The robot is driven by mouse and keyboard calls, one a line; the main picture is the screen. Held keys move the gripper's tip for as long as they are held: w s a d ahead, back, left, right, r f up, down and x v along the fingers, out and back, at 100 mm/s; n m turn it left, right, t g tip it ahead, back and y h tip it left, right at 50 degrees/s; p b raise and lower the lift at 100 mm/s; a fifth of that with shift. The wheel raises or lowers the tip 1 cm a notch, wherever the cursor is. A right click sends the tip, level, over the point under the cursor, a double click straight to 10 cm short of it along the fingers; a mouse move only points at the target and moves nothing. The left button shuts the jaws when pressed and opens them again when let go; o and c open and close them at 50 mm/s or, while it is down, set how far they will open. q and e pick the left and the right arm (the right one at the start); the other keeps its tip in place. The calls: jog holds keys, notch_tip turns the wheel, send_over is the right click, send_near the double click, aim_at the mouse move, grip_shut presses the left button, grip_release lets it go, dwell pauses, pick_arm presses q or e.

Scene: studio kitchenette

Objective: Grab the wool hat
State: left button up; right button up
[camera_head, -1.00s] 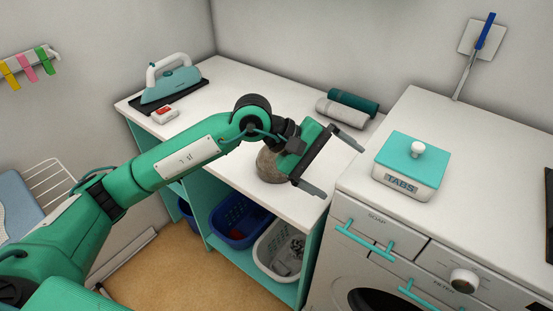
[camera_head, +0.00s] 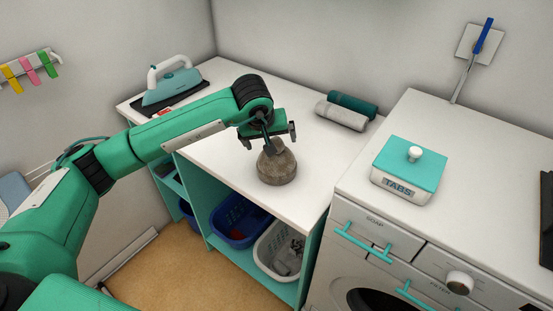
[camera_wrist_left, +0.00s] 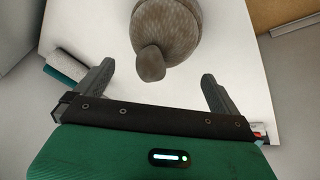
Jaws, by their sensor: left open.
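The wool hat (camera_head: 277,166) is a grey-brown knitted cap with a bobble on top. It stands on the white counter near its front edge. It also shows in the left wrist view (camera_wrist_left: 172,30), at the top middle, with its bobble pointing toward the jaws. My left gripper (camera_head: 268,140) is above and just behind the hat in the head view, open and empty. In the left wrist view its two fingers (camera_wrist_left: 158,75) stand wide apart, with the bobble close to the gap between them. My right gripper is not in view.
A teal iron (camera_head: 172,82) stands at the back left of the white counter (camera_head: 225,155). Rolled towels (camera_head: 342,114) lie at the back right. A TABS box (camera_head: 409,168) sits on the washing machine at right. Baskets (camera_head: 240,220) stand on the shelf below.

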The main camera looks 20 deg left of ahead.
aim_at(277, 156)
pick_arm(q)
jog(key=p+x, duration=0.2)
jog(key=x, duration=0.3)
jog(key=shift+w+a+f, duration=0.1)
jog(key=shift+w+a, duration=0.05)
jog(key=shift+w, duration=0.1)
jog(key=shift+w+f+p, duration=0.15)
jog(key=shift+f+p, duration=0.15)
jog(key=shift+c, duration=0.4)
jog(key=c, duration=0.8)
jog(key=shift+r, duration=0.15)
